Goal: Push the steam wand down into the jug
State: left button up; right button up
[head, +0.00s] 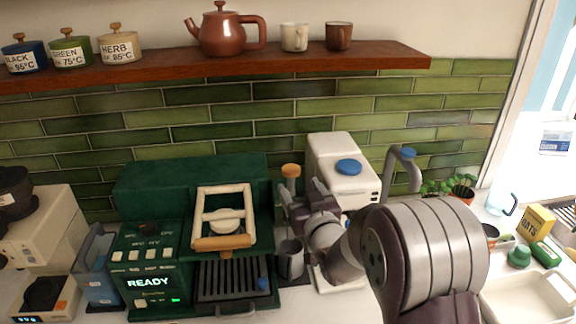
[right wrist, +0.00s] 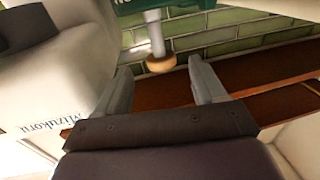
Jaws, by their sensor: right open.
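The steam wand shows as a light wooden knob (head: 291,170) on a thin shaft at the right end of the green coffee machine (head: 190,180). The knob also shows in the right wrist view (right wrist: 161,65), with its grey shaft. A dark grey jug (head: 290,260) stands below it, beside the drip tray. My arm partly hides the wand's lower part, so I cannot tell where its tip is. My right gripper (head: 300,188) is open at the knob. In the right wrist view, the knob appears between the spread fingertips, with gaps on both sides. My left gripper is not in view.
A white machine with a blue lid (head: 348,166) stands close behind my right gripper. A wooden shelf (head: 230,64) with pots and cups runs above. A grey curved tap (head: 405,165) and a plant (head: 450,187) are to the right.

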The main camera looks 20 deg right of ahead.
aim_at(292, 187)
jog(key=w, duration=0.2)
jog(key=w+p, duration=0.1)
jog(key=w, duration=0.2)
jog(key=w+p, duration=0.1)
jog(key=w, duration=0.1)
jog(key=shift+w+d+r, duration=0.15)
jog(key=shift+w+d, duration=0.05)
jog(key=shift+d, duration=0.15)
jog(key=shift+w+d+p, duration=0.1)
jog(key=shift+w+p, duration=0.25)
jog(key=shift+w, duration=0.4)
jog(key=shift+f, duration=0.2)
jog(key=shift+s+r, duration=0.1)
jog(key=c, duration=0.4)
grip_shut()
notch_tip(292, 187, down, 3)
jog(key=b, duration=0.4)
jog(key=shift+f, duration=0.2)
jog(key=shift+r, duration=0.2)
jog(key=shift+o, duration=2)
grip_release()
